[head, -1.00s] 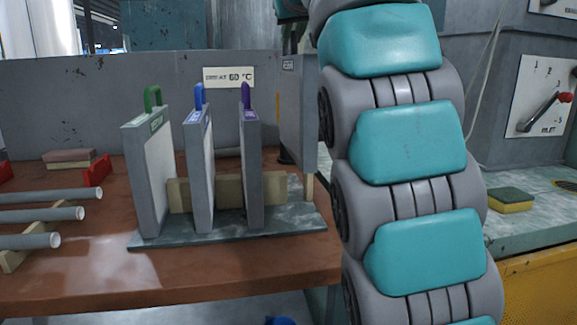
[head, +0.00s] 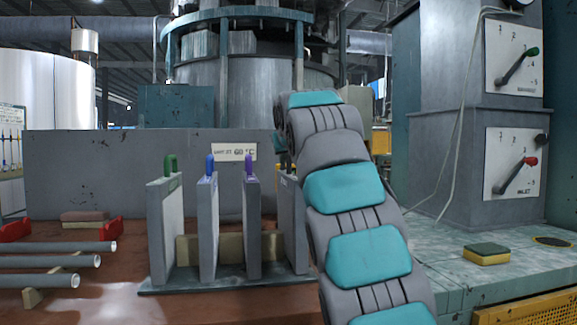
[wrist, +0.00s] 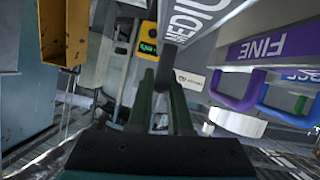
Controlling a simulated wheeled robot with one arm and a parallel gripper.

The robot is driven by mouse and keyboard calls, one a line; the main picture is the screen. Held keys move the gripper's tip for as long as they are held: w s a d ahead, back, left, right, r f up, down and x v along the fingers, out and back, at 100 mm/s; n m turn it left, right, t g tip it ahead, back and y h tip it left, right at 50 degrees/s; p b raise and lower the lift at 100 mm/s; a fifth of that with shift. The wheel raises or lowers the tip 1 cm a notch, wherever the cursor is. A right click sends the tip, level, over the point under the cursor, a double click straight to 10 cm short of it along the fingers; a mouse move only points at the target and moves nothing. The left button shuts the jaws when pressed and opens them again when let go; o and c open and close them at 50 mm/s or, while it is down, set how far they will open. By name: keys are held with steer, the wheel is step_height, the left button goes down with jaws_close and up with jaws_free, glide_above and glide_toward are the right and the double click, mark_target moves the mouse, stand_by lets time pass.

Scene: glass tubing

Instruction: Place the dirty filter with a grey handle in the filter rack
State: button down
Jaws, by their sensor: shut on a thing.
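The filter with a grey handle (head: 293,225) is a grey panel at the right end of the filter rack (head: 215,286), partly behind my arm. It stands upright beside the purple-handled filter, its lower edge close to the rack base; I cannot tell whether it is fully seated. In the wrist view its label (wrist: 186,24) seems to read "MEDIUM". My gripper (wrist: 163,84) is shut on its handle, which the fingers mostly hide. The rack also holds green-handled (head: 165,230), blue-handled (head: 208,228) and purple-handled (head: 252,228) filters.
Glass tubes (head: 60,263) lie on a stand at the left. A grey panel (head: 95,170) with a temperature sign (head: 234,152) stands behind the rack. At the right are a sponge (head: 487,254) on a bench and a cabinet with two dial levers (head: 516,160).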

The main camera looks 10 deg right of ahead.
steer(key=shift+f, duration=0.1)
steer(key=c, duration=0.8)
jaws_free()
steer(key=shift+c, duration=0.2)
steer(key=b+v, duration=0.1)
steer(key=v, duration=1.1)
